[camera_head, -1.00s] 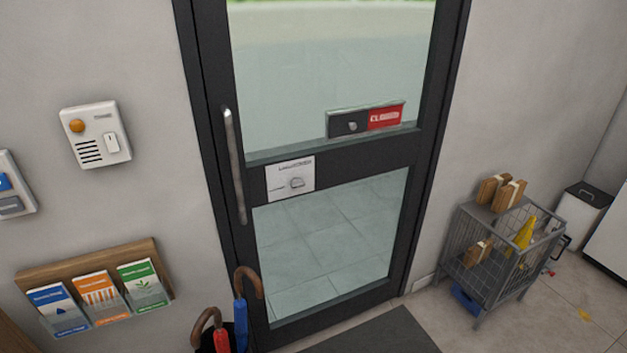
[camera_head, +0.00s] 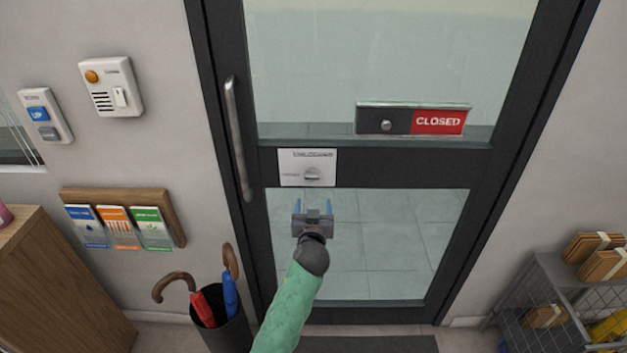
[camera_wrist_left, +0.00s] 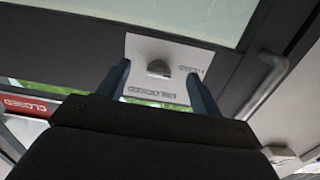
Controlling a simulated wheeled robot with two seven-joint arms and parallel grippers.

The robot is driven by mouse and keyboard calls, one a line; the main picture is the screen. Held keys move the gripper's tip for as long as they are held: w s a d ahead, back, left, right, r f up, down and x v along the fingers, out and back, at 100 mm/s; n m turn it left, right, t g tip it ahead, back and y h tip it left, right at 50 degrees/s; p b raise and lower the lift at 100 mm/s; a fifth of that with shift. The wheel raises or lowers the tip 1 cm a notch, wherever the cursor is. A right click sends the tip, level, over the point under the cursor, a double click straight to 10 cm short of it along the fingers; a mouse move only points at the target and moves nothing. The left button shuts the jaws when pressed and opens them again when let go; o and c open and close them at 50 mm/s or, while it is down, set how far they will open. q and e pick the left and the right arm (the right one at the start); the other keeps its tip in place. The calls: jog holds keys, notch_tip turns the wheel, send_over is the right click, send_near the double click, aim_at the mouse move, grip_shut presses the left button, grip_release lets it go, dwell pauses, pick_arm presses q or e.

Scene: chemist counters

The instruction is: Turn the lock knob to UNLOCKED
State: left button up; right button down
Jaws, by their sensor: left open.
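The lock knob (camera_head: 312,174) is a small grey knob on a white plate (camera_head: 292,164) on the door's dark middle rail. The plate has UNLOCKED printed along its top and a smaller word at its left. The knob's grip looks roughly level, toward the left word. My left gripper (camera_head: 312,207) is open and empty just below the plate, fingers pointing at it. In the left wrist view the knob (camera_wrist_left: 159,69) appears, upside down, between the open fingers (camera_wrist_left: 158,88) and apart from them. My right gripper is not in view.
A vertical door handle (camera_head: 238,140) is left of the plate. A red CLOSED sign (camera_head: 438,122) is at upper right. An umbrella stand (camera_head: 228,335) stands at lower left, with leaflets (camera_head: 118,227) on the wall. A wire cart (camera_head: 550,300) is at lower right.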

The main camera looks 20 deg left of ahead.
aim_at(312, 179)
pick_arm(q)
jog(key=shift+t, duration=0.3)
jog(key=w+r, duration=0.1)
jog(key=r, duration=0.1)
jog(key=w+a+r+p, duration=0.1)
jog(key=shift+w+r, duration=0.35)
jog(key=shift+r, duration=0.05)
jog(key=p+x, duration=0.2)
jog(key=x, duration=0.2)
jog(key=shift+s+a+f, duration=0.1)
jog(key=shift+a, duration=0.05)
jog(key=shift+w+a+f, duration=0.15)
jog(key=shift+w+a, duration=0.05)
jog(key=shift+w, duration=0.4)
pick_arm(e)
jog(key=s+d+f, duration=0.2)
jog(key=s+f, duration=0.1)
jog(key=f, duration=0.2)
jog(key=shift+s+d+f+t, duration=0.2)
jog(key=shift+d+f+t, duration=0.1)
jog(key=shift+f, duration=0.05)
pick_arm(q)
jog(key=c, duration=1)
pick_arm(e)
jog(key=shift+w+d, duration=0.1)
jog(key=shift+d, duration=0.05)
